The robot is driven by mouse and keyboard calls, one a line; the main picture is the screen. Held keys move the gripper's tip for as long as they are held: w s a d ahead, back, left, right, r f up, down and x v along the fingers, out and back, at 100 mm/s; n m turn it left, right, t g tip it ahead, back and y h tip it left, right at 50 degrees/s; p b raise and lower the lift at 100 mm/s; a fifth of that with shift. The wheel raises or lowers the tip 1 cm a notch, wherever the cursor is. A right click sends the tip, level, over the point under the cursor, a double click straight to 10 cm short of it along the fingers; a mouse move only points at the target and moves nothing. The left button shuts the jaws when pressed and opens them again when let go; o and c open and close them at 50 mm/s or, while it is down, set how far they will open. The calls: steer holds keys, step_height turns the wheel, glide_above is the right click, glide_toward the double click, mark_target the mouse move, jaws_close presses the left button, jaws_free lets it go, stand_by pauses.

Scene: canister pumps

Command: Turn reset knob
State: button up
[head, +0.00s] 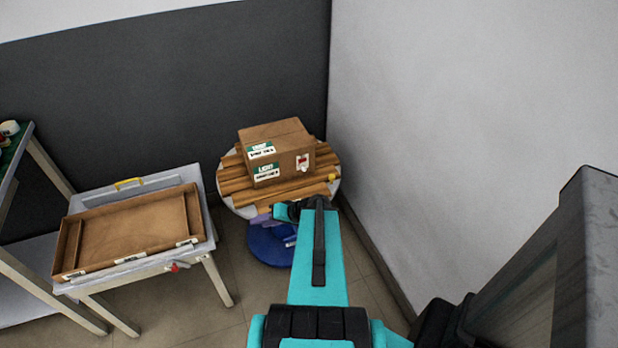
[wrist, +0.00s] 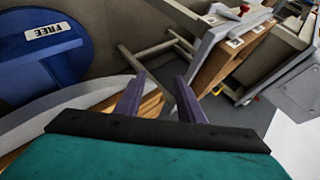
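A small red knob-like part (head: 176,266) sits on the front edge of the white table at left. A red part also shows at the top of the wrist view (wrist: 244,8). A small yellow knob (head: 331,177) is at the right rim of the round table. I cannot tell which is the reset knob. My gripper (wrist: 158,86) has two purple fingers spread apart with nothing between them. In the head view my gripper (head: 262,214) is at the front of the round table, right of the white table and apart from the red part.
A cardboard box (head: 285,165) stands on the slatted round table (head: 228,186) in the corner. A blue disc (head: 262,250) labelled FREE is below it. The white table (head: 207,190) bears a brown tray (head: 130,225). A grey wall is close on the right. Floor between the tables is clear.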

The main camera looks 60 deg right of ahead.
steer(key=s+d+r+t+h+b, duration=0.1)
steer(key=s+d, duration=0.1)
steer(key=d, duration=0.2)
steer(key=s+d+r+m+t+h+b, duration=0.1)
steer(key=s+d, duration=0.1)
steer(key=d, duration=0.2)
steer(key=s+d+m+h+b, duration=0.1)
steer(key=s+d, duration=0.1)
steer(key=d, duration=0.3)
steer(key=shift+r+t+h+b, duration=0.35)
steer(key=shift+r+t+h, duration=0.05)
steer(key=s+d+r+m+t+h+b, duration=0.1)
steer(key=s+d+r+h+b, duration=0.1)
steer(key=s+d, duration=0.6)
steer(key=shift+d+r+m+h+b, duration=0.35)
steer(key=shift+d+r+h, duration=0.45)
steer(key=shift+h, duration=0.3)
steer(key=shift+f, duration=0.1)
steer(key=b+x, duration=0.5)
steer(key=shift+w+d+f+b, duration=0.1)
steer(key=shift+w+f+b, duration=0.05)
steer(key=shift+w+b, duration=0.15)
steer(key=shift+b, duration=0.6)
steer(key=b, duration=0.4)
steer(key=shift+w+d+f, duration=0.15)
steer(key=shift+w+d, duration=0.1)
steer(key=shift+w, duration=0.15)
